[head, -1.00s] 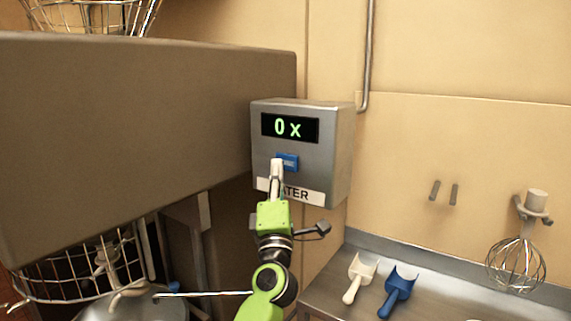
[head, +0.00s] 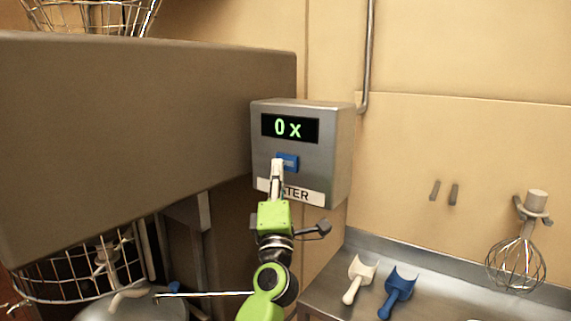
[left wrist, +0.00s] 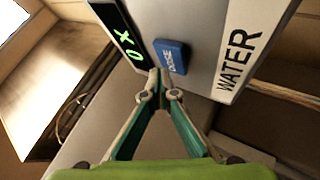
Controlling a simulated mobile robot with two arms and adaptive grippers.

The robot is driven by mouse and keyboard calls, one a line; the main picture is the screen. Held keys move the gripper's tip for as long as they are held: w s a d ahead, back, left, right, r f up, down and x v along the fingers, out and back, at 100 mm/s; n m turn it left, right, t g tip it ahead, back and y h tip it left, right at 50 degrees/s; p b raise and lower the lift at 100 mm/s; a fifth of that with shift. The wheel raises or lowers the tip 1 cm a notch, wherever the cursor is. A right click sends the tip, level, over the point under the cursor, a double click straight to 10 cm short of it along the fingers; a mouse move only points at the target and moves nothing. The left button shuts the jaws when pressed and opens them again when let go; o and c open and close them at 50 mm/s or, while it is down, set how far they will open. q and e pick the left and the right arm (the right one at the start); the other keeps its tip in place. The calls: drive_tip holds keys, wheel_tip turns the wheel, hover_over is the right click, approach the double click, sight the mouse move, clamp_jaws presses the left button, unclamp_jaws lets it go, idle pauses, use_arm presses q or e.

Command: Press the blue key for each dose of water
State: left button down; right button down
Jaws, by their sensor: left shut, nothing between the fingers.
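The grey water box (head: 335,150) is on the wall, with a dark display (head: 290,128) that reads "0 x". The blue key (head: 288,161) sits below the display, above the WATER label (head: 303,194). My left gripper (head: 277,162) is shut and empty, its tips at the key's lower left in the head view. In the left wrist view the shut fingertips (left wrist: 162,75) are close by the blue key (left wrist: 171,56); I cannot tell whether they touch it. The key also shows lettering there. My right gripper is not in view.
A large brown-grey housing (head: 150,140) fills the left, above a wire guard (head: 85,270) and a metal bowl (head: 125,308). A white scoop (head: 358,278) and a blue scoop (head: 398,291) lie on the steel counter (head: 335,285). A whisk (head: 516,262) hangs at right.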

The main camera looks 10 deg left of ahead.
use_arm(q)
drive_tip(key=shift+w+d, duration=0.15)
drive_tip(key=shift+w, duration=0.2)
drive_tip(key=shift+w+d, duration=0.15)
drive_tip(key=shift+w, duration=0.3)
idle(0.7)
drive_tip(key=shift+s+a+p, duration=0.3)
drive_tip(key=shift+s+p, duration=0.35)
drive_tip(key=shift+s, duration=0.25)
drive_tip(key=s+p, duration=0.1)
drive_tip(key=s+a+p, duration=0.1)
drive_tip(key=s, duration=0.1)
drive_tip(key=s+p, duration=0.1)
drive_tip(key=shift+s+a, duration=0.35)
